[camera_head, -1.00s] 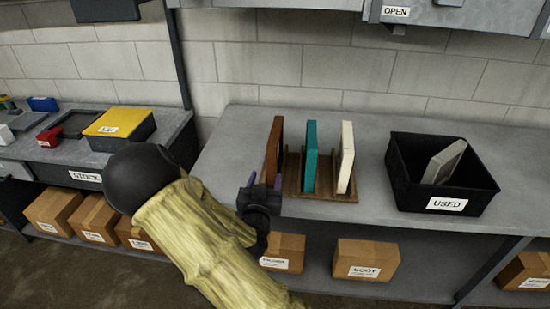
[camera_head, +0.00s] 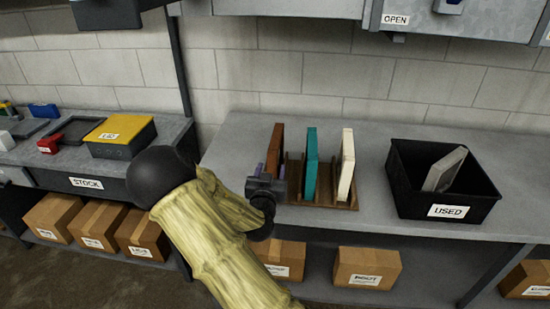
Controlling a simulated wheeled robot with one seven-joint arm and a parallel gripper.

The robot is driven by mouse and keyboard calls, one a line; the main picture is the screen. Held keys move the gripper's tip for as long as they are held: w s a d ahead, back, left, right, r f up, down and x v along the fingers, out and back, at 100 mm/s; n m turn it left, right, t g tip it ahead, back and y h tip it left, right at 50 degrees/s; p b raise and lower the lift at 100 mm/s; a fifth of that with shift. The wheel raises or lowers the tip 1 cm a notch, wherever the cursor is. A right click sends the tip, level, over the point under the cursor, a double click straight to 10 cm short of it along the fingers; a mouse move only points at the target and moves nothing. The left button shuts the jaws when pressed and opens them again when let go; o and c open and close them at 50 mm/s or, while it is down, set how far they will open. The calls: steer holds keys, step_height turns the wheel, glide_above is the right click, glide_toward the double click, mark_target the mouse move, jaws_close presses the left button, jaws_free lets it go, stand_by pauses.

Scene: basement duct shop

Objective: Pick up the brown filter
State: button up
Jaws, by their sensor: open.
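The brown filter (camera_head: 275,148) stands upright at the left end of a brown wooden rack (camera_head: 328,197) on the grey bench. A teal filter (camera_head: 311,163) and a cream filter (camera_head: 346,164) stand in the same rack to its right. My gripper (camera_head: 268,172) is open at the front of the brown filter. It hides the filter's lower front part. I cannot tell whether the fingers are around the filter or touching it.
A black bin (camera_head: 438,207) labelled USED stands at the right with a grey filter (camera_head: 444,169) leaning inside. A box with a yellow lid (camera_head: 116,129) sits on the left STOCK bench. The bench (camera_head: 236,138) left of the rack is clear. Cardboard boxes (camera_head: 366,267) sit on the shelf below.

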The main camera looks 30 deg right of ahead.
steer(key=p+x, duration=0.1)
steer(key=x, duration=0.3)
steer(key=shift+d+r, duration=0.15)
steer(key=shift+r, duration=0.05)
steer(key=shift+w+d+f, duration=0.15)
steer(key=shift+w+d, duration=0.1)
steer(key=shift+w, duration=0.25)
steer(key=shift+s+d, duration=0.1)
steer(key=shift+s, duration=0.1)
steer(key=shift+c, duration=0.2)
steer(key=c, duration=1.1)
